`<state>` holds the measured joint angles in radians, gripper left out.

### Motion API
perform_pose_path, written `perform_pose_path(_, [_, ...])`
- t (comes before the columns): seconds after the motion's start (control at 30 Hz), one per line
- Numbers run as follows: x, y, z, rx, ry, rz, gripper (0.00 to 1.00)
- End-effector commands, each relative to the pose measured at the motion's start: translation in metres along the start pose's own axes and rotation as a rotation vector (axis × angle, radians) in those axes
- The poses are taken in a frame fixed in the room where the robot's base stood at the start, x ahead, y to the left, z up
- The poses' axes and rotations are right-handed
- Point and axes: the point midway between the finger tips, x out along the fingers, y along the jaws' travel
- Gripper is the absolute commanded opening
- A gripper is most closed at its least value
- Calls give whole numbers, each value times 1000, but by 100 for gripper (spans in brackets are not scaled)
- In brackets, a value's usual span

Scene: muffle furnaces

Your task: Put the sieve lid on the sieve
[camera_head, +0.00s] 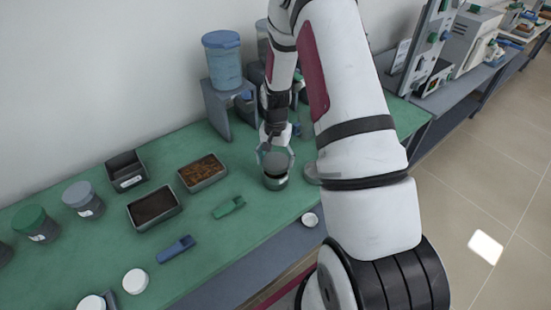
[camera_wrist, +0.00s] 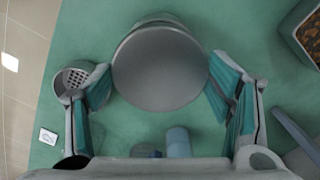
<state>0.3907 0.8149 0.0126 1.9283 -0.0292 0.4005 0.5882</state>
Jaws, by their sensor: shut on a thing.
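My gripper (camera_head: 274,152) points down over the green bench, and its two fingers are shut on the sieve lid. In the wrist view the lid (camera_wrist: 160,68) is a round, smooth grey disc between the fingertips. The sieve (camera_head: 275,182) is a short metal cylinder directly below my gripper. Its grey edge (camera_wrist: 158,18) shows behind the lid at the top of the wrist view. The lid is over the sieve, but I cannot tell whether they touch.
A perforated round piece (camera_wrist: 75,79) lies left of the lid in the wrist view. A brown-filled tray (camera_head: 203,171), dark-filled tray (camera_head: 154,206), green clip (camera_head: 229,207) and blue clip (camera_head: 176,249) lie left of the sieve. A blue-lidded container (camera_head: 222,60) stands behind.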

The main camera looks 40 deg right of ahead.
Motion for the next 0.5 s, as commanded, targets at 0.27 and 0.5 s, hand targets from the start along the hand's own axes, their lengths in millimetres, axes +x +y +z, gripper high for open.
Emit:
perform_pose_path(0.27, [2,0,0,1,0,0,44])
perform_pose_path(0.5, [8,0,0,1,-1,0,44])
